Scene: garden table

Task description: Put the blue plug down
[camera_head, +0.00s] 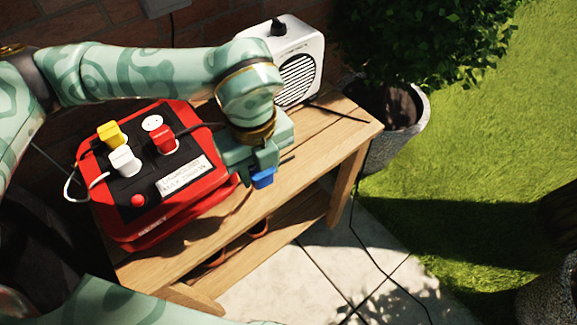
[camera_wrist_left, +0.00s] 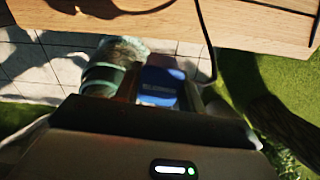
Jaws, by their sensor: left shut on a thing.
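The blue plug (camera_head: 263,178) is held in my left gripper (camera_head: 262,172), above the front part of the wooden table (camera_head: 318,140), right of the red power box. In the left wrist view the plug (camera_wrist_left: 160,86) sits between the fingers, with the table edge (camera_wrist_left: 255,28) beyond it. The gripper is shut on the plug and hides part of it. I cannot tell the exact gap between plug and tabletop. My right gripper is not in view; only a piece of patterned arm shows at the bottom of the head view.
The red power box (camera_head: 225,188) holds a yellow plug (camera_head: 111,134), a white plug (camera_head: 125,160) and a red plug (camera_head: 163,140). A white speaker-like box (camera_head: 308,45) stands at the back. A potted bush (camera_head: 395,150) is beyond the table. Bare planks lie at the table's right end.

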